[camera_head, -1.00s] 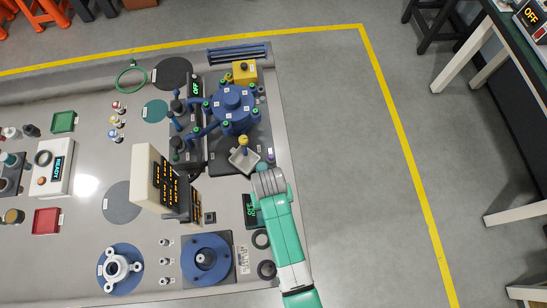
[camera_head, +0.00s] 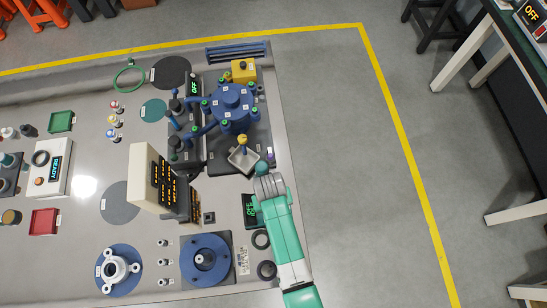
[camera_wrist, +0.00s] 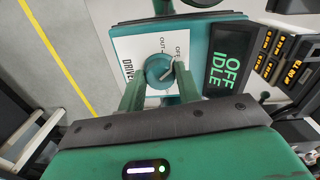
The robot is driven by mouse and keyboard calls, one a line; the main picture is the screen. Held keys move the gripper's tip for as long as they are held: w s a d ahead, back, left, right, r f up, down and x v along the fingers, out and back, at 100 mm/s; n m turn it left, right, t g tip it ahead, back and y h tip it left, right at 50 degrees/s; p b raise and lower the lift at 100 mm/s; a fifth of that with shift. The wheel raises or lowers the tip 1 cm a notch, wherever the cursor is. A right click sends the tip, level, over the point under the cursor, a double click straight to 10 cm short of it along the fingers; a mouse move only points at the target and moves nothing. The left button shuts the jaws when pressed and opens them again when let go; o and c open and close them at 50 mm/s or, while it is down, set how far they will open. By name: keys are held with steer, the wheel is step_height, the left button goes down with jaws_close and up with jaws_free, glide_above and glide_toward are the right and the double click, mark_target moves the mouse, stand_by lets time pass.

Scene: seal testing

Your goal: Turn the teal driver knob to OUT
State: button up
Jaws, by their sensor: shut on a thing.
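The round teal driver knob (camera_wrist: 160,71) sits on a white plate (camera_wrist: 148,52) marked OUT and OFF on a teal box. A pale pointer line shows on the knob, but which mark it points to is hard to tell. My gripper (camera_wrist: 160,82) has one finger on each side of the knob and is shut on it. A black display (camera_wrist: 226,66) beside it reads OFF and IDLE in green. In the head view, my gripper (camera_head: 269,183) is at the right edge of the bench and covers most of the driver box.
The floor (camera_head: 345,180) right of the bench is clear.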

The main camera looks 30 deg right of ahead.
steer(key=shift+r+n+p, duration=0.1)
steer(key=shift+n+p, duration=0.2)
steer(key=shift+p, duration=0.05)
steer(key=shift+n+p, duration=0.75)
steer(key=shift+n, duration=0.25)
steer(key=shift+d+n+p, duration=0.1)
steer(key=shift+n+p, duration=1)
steer(key=shift+n, duration=1.5)
steer(key=o, duration=1)
steer(key=shift+c, duration=0.2)
step_height(320, 180, up, 8)
steer(key=shift+s+f+p, duration=0.1)
steer(key=shift+f+p, duration=0.1)
steer(key=shift+p, duration=0.7)
